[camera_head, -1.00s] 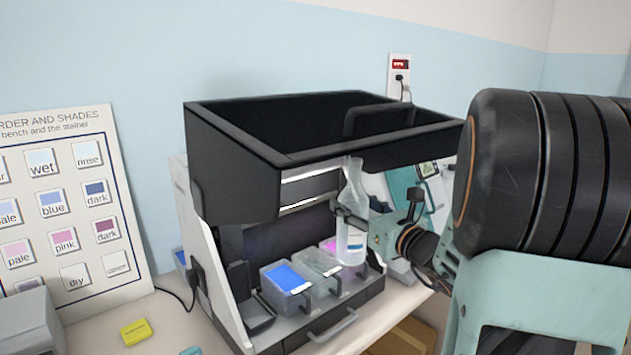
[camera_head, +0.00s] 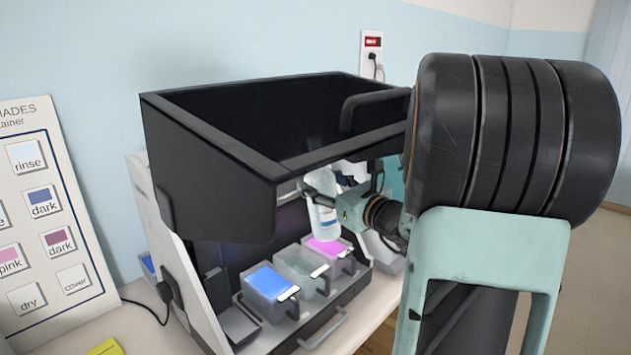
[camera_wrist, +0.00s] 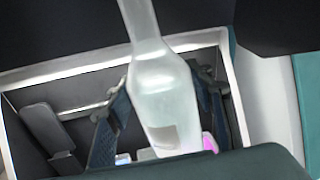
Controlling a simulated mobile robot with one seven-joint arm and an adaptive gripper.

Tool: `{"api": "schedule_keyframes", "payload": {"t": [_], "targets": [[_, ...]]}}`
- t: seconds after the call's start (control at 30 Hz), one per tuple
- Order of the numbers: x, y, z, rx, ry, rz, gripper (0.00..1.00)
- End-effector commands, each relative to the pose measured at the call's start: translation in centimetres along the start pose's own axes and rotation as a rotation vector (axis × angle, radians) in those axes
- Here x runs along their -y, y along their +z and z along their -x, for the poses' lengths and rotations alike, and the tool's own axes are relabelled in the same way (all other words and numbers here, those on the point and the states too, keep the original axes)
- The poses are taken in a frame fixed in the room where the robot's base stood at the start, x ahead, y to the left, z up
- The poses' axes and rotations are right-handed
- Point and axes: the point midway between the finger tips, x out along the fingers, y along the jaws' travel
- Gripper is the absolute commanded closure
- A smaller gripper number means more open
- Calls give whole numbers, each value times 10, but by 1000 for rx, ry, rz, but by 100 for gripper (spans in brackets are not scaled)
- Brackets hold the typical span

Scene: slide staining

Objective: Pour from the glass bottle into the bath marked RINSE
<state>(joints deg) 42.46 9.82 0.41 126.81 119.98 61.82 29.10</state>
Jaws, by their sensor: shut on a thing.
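The glass bottle (camera_head: 323,218) is clear with a pale label; its upper part is hidden behind the stainer's hood in the head view. My gripper (camera_head: 322,192) is shut on the bottle and holds it near upright, under the hood's front edge and above the row of baths. In the wrist view the bottle (camera_wrist: 162,100) stands between my two fingers (camera_wrist: 165,95), its neck leaning slightly left. The row holds a blue bath (camera_head: 268,290), a clear greyish middle bath (camera_head: 300,272) and a pink bath (camera_head: 328,250). I cannot read which is marked RINSE.
The stainer's dark raised hood (camera_head: 200,165) overhangs the baths closely above the bottle. A wall chart (camera_head: 50,215) with colour swatches stands at left. A black cable (camera_head: 140,303) and a yellow block (camera_head: 105,348) lie on the bench at left.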

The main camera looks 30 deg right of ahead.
Motion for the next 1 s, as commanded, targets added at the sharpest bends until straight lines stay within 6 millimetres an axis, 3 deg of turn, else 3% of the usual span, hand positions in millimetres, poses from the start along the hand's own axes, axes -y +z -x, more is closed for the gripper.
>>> {"api": "schedule_keyframes", "payload": {"t": [0.27, 0.73, 1.0], "targets": [[14, 5, 4, -35, -2, 125, 100], [33, -4, 10, -109, -2, 351, 100], [32, -6, 10, -110, -1, 360, 100]]}}
